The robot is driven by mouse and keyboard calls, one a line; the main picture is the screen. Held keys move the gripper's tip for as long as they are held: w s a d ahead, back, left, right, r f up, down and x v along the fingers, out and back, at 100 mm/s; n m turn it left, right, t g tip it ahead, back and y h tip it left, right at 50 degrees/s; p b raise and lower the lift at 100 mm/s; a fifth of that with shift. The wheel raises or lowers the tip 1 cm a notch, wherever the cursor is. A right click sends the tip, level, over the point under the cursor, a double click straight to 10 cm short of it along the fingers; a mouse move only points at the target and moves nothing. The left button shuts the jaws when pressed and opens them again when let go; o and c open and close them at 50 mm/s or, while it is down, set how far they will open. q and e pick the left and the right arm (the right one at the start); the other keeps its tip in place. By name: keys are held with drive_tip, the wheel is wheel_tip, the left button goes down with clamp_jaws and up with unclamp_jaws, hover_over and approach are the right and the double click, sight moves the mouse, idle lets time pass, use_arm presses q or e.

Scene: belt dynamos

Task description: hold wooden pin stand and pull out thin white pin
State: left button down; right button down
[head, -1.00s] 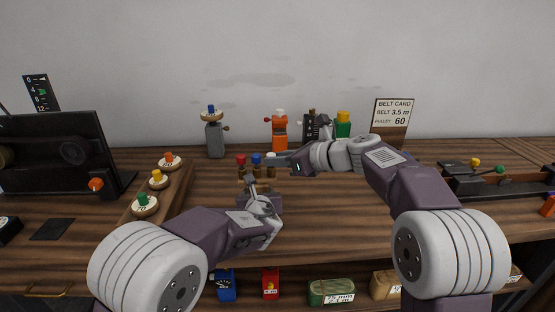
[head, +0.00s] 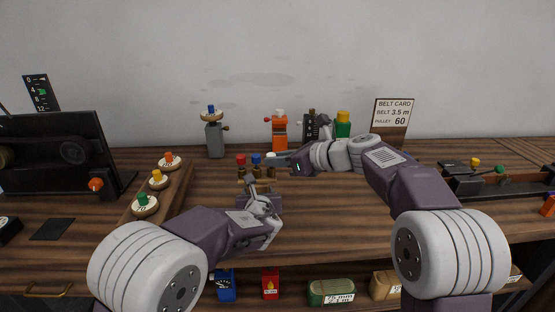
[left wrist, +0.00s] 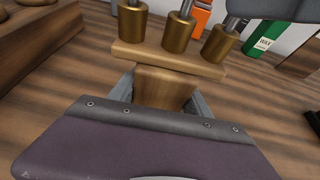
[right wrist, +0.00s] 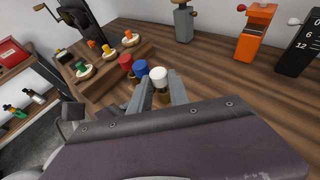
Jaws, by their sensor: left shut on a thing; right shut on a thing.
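The wooden pin stand (left wrist: 150,53) shows in the left wrist view, with brass sockets along its top. My left gripper (head: 248,178) is shut on the stand's wooden block, a finger on either side. Red (right wrist: 126,62), blue (right wrist: 141,70) and white (right wrist: 159,78) pin heads stand in a row in the right wrist view. My right gripper (right wrist: 160,94) is shut on the white pin at the right end of the row. In the left wrist view the pin shafts rise from the sockets; their heads are out of frame. The white pin's lower end is hard to see.
A wooden rack with pulleys (head: 158,180) stands left of the stand. Behind are a grey post (head: 214,140), an orange device (head: 280,134) and a belt card (head: 393,112). A long dark device (head: 500,182) lies at right. Bare tabletop lies below my right arm.

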drive_tip(key=shift+r, duration=1.95)
use_arm(q)
drive_tip(key=shift+f, duration=0.1)
use_arm(e)
drive_tip(key=shift+r, duration=2.25)
use_arm(q)
drive_tip(key=shift+c, duration=2)
unclamp_jaws()
drive_tip(key=v, duration=1.2)
